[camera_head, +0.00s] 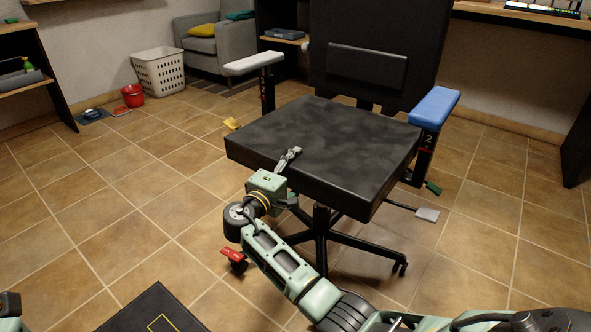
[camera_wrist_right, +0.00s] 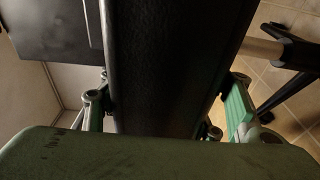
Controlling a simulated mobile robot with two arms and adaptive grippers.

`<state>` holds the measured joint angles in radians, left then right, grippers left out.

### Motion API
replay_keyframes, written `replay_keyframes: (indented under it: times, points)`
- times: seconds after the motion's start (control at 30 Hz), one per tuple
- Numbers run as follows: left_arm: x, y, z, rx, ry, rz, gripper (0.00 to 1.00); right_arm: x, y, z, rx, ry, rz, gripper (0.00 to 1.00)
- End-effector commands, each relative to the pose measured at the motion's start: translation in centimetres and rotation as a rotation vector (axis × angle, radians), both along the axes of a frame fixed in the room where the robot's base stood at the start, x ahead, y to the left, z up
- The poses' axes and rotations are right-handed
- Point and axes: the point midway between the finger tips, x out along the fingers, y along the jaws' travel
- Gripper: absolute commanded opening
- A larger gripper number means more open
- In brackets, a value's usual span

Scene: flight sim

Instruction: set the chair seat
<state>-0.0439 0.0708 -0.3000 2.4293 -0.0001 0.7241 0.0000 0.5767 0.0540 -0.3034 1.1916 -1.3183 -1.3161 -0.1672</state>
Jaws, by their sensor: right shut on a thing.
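The office chair has a thick black square seat (camera_head: 330,135), a dark backrest (camera_head: 385,40), and a five-star style base (camera_head: 322,235). A white armrest (camera_head: 253,64) is on the left and a blue armrest (camera_head: 434,106), with a 2 on its post, is on the right. My right gripper (camera_head: 290,158) is at the seat's front edge, with one finger on top; the lower finger is hidden. In the right wrist view the dark seat (camera_wrist_right: 170,60) lies between my fingers, which are closed on it. Only a small part of my left arm shows, at the lower left corner.
Tabs in yellow (camera_head: 232,123), green (camera_head: 433,187), grey (camera_head: 427,214) and red (camera_head: 232,254) show around the chair. A white basket (camera_head: 158,73), a red bucket (camera_head: 133,95) and a grey armchair (camera_head: 222,45) stand behind left.

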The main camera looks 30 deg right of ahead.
Motion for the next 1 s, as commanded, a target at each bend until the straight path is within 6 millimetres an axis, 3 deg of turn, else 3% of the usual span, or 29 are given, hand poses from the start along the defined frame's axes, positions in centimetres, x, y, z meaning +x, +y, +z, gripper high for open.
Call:
replay_keyframes:
  times: [0.03,0.07,0.27,0.67,1.0]
  points:
    - [0.0,0.0,0.0,0.0,0.0,0.0,0.0,0.1,0.1,0.1,0.0,0.0,0.006,0.11]
    - [0.0,0.0,0.0,0.0,0.0,0.0,0.0,0.1,0.1,0.1,0.0,0.0,0.006,0.59]
    - [0.0,0.0,0.0,0.0,0.001,0.0,0.0,0.1,0.1,0.1,0.0,0.0,0.004,0.77]
    - [0.0,0.0,0.0,-0.001,-0.001,0.0,0.0,-0.2,0.5,0.0,0.001,0.0,0.003,0.77]
    - [0.0,0.0,0.0,0.0,0.0,0.0,0.0,-3.3,6.0,-0.1,0.004,0.0,0.006,0.77]
